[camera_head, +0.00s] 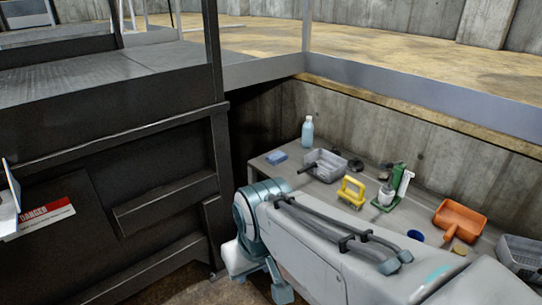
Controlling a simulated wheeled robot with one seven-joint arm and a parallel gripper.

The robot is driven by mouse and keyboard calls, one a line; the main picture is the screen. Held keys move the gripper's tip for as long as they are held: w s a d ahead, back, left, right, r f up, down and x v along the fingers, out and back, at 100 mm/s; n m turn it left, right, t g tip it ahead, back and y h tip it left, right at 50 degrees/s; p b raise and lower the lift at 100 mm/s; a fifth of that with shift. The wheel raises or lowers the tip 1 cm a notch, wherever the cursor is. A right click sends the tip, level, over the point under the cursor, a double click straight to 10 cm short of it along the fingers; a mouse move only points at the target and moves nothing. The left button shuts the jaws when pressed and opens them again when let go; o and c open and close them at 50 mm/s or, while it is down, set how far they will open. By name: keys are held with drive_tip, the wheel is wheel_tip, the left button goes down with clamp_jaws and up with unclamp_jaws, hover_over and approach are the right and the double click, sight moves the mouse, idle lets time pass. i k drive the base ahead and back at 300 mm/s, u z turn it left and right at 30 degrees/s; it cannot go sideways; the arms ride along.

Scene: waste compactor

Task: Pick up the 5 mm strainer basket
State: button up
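A grey open basket (326,164) with a dark handle sticking out to its left sits on the grey bench, near its far left end. A second grey basket (519,256) is partly cut off by the right edge of the picture. Both look like possible strainer baskets; I cannot read a mesh size on either. My arm crosses the lower middle of the picture and bends down in front of the bench. I cannot make out my gripper's fingers; the end of the arm is hidden behind or below its links.
On the bench (405,219) stand a pale blue bottle (307,131), blue sponge (277,157), yellow-handled tool (351,193), green-and-white device (391,189), blue cup (415,235) and orange scoop (459,220). A concrete wall is behind. The dark compactor side (110,190) fills the left.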

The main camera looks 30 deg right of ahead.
sight(329, 167)
drive_tip(key=z, duration=0.05)
drive_tip(key=i, duration=0.7)
drive_tip(key=z, duration=1)
drive_tip(key=i, duration=0.6)
drive_tip(key=z, duration=0.7)
